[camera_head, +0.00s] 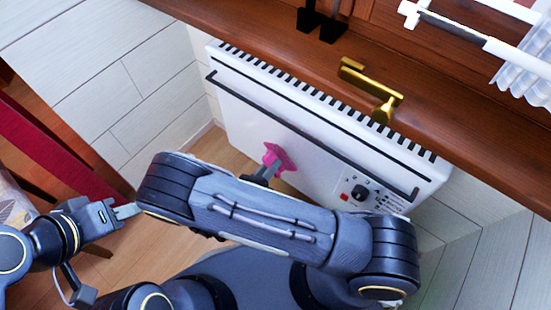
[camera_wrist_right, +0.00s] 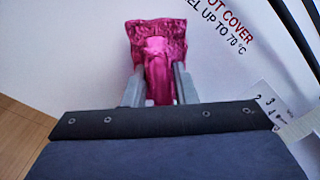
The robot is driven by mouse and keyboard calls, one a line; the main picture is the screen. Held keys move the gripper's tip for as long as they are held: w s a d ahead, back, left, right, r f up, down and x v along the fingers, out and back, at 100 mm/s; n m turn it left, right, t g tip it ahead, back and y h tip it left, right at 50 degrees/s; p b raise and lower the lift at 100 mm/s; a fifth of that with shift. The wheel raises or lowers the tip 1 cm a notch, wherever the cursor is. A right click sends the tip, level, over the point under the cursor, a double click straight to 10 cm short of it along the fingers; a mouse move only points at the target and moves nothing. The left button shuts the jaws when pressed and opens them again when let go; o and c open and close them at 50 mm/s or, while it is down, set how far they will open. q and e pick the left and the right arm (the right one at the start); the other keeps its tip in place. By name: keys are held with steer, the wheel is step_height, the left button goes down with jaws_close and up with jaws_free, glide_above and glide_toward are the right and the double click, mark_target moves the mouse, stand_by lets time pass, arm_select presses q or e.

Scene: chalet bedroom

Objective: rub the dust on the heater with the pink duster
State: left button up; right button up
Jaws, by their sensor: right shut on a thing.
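The pink duster (camera_head: 276,156) is in front of the white heater (camera_head: 245,105) in the head view. In the right wrist view my right gripper (camera_wrist_right: 158,88) is shut on the handle of the duster (camera_wrist_right: 157,35), and the duster's head is against or close to the heater's white front (camera_wrist_right: 95,40); I cannot tell whether they touch. In the head view my right arm hides part of the heater's lower front. My left gripper (camera_head: 128,211) is at the lower left, away from the heater; its finger opening is unclear. I cannot make out dust on the heater.
A wooden sill (camera_head: 250,40) with a brass handle (camera_head: 370,90) runs above the heater. A dark rail (camera_head: 300,130) crosses the heater's front, and a control knob (camera_head: 360,192) is at its lower right. Wooden floor (camera_head: 215,150) shows below. Red fabric (camera_head: 50,150) is at the left.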

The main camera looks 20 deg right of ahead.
steer(key=shift+s+a, duration=0.45)
steer(key=shift+a, duration=0.15)
steer(key=shift+v, duration=1.55)
